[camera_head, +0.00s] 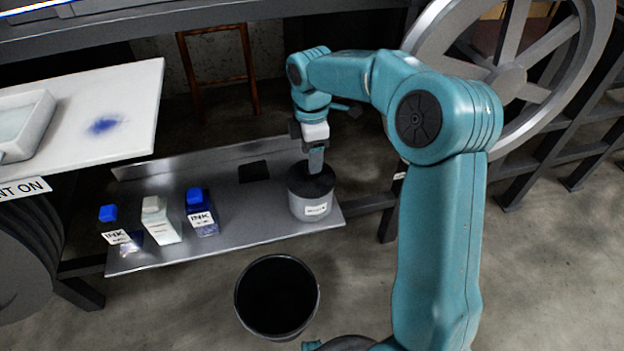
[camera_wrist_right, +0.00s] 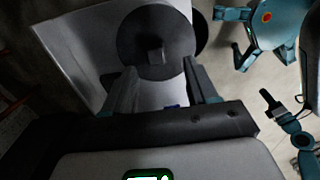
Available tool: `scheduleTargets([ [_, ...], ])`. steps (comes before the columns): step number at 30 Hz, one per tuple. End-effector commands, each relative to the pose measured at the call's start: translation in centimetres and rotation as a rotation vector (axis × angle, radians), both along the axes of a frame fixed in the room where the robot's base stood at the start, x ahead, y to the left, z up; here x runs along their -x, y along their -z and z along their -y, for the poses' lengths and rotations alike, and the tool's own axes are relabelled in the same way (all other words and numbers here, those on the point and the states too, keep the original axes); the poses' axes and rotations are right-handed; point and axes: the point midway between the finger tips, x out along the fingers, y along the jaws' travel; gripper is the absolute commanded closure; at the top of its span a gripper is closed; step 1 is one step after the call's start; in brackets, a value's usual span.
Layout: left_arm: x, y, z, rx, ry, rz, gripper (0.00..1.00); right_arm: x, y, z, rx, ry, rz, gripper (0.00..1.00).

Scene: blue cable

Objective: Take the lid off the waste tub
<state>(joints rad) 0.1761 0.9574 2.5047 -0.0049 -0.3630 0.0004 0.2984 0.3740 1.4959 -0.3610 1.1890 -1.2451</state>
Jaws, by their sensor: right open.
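The waste tub (camera_head: 314,207) is a grey, labelled round tub near the right end of the metal shelf. Its dark round lid (camera_head: 325,189) sits on top; it shows as a dark disc in the right wrist view (camera_wrist_right: 133,38), with a small knob (camera_wrist_right: 155,56) at its middle. My right gripper (camera_head: 316,172) points down over the lid from above. In the right wrist view its fingers (camera_wrist_right: 160,76) are apart, one on each side of the knob's line; I cannot tell whether they touch the lid. My left gripper cannot be made out.
Several ink bottles, including a dark blue one (camera_head: 203,214) and a white one (camera_head: 160,220), stand left on the metal shelf (camera_head: 250,227). A black open bin (camera_head: 277,325) stands on the floor in front. A white table (camera_head: 125,120) is at left; a large wheel (camera_head: 590,60) is behind right.

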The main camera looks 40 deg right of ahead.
Motion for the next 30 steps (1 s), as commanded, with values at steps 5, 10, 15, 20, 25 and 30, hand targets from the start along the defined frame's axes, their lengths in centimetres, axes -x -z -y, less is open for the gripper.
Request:
scheduleTargets([
  [5, 0.0, 0.4, 0.0, 0.000, 0.000, 0.000, 1.00, -0.1, 1.2, 0.2, 0.000, 0.001, -0.001, 0.43],
  [10, 0.0, 1.3, 0.0, 0.000, 0.000, 0.000, 1.00, -0.6, 3.9, 0.5, -0.001, 0.001, -0.003, 0.43],
  [15, 0.0, 1.6, 0.0, 0.000, 0.000, 0.000, 1.00, -0.5, 5.6, 0.6, 0.000, 0.001, 0.000, 0.43],
  [20, 0.0, 1.5, 0.0, 0.000, 0.000, 0.000, 1.00, -0.5, 5.5, 0.7, 0.000, 0.001, 0.001, 0.43],
  [25, 0.0, 1.5, 0.0, 0.000, 0.000, 0.000, 1.00, -0.5, 5.4, 0.7, 0.000, 0.001, 0.001, 0.95],
  [30, 0.0, 1.5, 0.0, 0.000, 0.000, 0.000, 1.00, -0.5, 5.4, 0.7, 0.000, 0.001, 0.001, 1.00],
])
